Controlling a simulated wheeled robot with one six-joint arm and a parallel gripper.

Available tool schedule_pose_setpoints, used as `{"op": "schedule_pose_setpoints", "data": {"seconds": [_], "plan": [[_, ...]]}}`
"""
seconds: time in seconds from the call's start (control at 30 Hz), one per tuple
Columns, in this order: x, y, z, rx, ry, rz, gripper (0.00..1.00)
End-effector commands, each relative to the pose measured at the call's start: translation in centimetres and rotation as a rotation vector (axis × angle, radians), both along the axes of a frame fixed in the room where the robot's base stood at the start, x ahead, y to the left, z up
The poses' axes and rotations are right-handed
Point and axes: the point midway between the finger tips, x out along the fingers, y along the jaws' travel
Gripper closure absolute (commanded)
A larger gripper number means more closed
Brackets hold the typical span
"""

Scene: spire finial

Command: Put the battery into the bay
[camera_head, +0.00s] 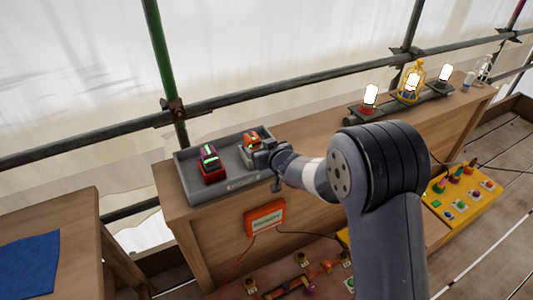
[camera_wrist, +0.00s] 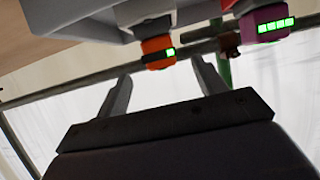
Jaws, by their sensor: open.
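An orange battery (camera_head: 251,139) stands in a grey tray (camera_head: 183,172) on the wooden bench. In the wrist view, the orange battery (camera_wrist: 157,52) has one lit green bar and lies just beyond and between my fingertips. A purple battery (camera_head: 208,153) stands to its left, with a red block (camera_head: 213,173) close in front of it. In the wrist view, the purple battery (camera_wrist: 263,24) shows several green bars. My gripper (camera_head: 262,153) is at the tray's right side, beside the orange battery; its fingers are apart and empty in the wrist view (camera_wrist: 161,72). I cannot tell which thing is the bay.
An orange-red labelled box (camera_head: 265,217) with wires is on the bench front. Lit lamps (camera_head: 370,97) stand on a rack at the right. A yellow control panel (camera_head: 462,197) is at far right. A pipe rail (camera_head: 290,92) runs behind the bench. A blue cloth (camera_head: 28,265) lies left.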

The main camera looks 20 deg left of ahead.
Motion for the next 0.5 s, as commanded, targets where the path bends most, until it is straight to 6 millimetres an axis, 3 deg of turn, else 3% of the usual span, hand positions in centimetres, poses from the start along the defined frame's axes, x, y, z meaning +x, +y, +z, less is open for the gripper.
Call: {"op": "schedule_pose_setpoints", "data": {"seconds": [0.2,0.5], "plan": [[-1.7,-2.1,1.1,0.000,0.000,-0.001,0.33],[-2.3,-2.9,1.5,0.000,0.000,0.000,0.33]]}}
